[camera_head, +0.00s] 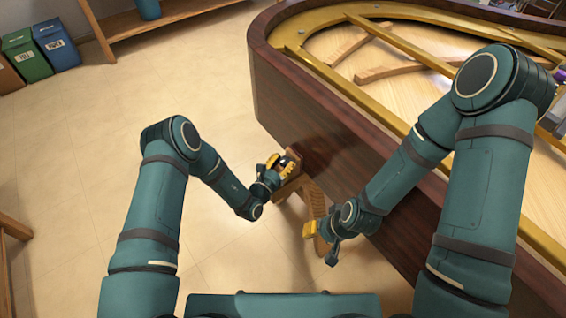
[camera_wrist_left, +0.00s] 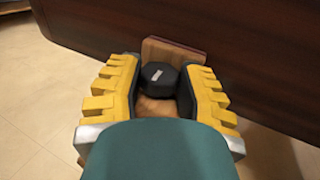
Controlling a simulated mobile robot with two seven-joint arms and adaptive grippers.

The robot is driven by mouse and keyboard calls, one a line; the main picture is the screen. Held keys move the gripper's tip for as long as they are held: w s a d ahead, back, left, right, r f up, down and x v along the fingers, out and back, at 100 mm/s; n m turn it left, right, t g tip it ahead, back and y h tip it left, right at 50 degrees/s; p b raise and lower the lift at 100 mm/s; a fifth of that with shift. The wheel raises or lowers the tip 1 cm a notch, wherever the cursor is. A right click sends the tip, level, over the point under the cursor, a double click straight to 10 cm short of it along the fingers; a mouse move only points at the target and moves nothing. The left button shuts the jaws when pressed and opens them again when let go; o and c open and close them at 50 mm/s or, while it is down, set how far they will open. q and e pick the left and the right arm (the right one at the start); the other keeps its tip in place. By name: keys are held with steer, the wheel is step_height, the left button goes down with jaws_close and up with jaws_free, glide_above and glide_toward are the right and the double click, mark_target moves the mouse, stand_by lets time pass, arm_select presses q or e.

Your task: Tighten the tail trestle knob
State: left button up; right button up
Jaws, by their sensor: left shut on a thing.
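The trestle knob (camera_wrist_left: 158,80) is a black round knob with a white mark on its face. It sits in front of a wooden trestle block (camera_wrist_left: 175,52) against the dark piano side. My left gripper (camera_head: 277,165) is at the knob, and in the left wrist view its yellow fingers (camera_wrist_left: 157,90) stand on either side of it, shut on it. In the head view the fingers partly hide the knob. The wooden trestle (camera_head: 313,197) shows below the piano's edge. My right gripper (camera_head: 322,242) is to the right and nearer, apart from the knob; its jaw opening is unclear.
The dark wooden piano case (camera_head: 330,130) runs diagonally beside both grippers, with a gold frame (camera_head: 410,62) inside. Green (camera_head: 25,55) and blue (camera_head: 57,45) bins and a wooden shelf (camera_head: 170,14) stand at the back left.

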arm_select(q)
steer(key=shift+a+m, duration=0.15)
steer(key=shift+m, duration=0.15)
steer(key=shift+w+a+m+g+h, duration=0.15)
steer(key=shift+m+g+h, duration=0.45)
steer(key=shift+h, duration=0.4)
steer(key=m+g+h, duration=0.4)
steer(key=g, duration=0.1)
steer(key=shift+w+g, duration=0.15)
steer(key=shift+g, duration=0.15)
jaws_close()
steer(key=shift+w+m+g+h, duration=0.1)
steer(key=shift+m+g+h, duration=0.5)
steer(key=shift+m+g, duration=0.85)
steer(key=shift+m+g+h, duration=0.6)
steer(key=shift+m+g, duration=0.35)
steer(key=shift+g, duration=1.3)
steer(key=o, duration=1.1)
jaws_free()
steer(key=shift+o, duration=0.2)
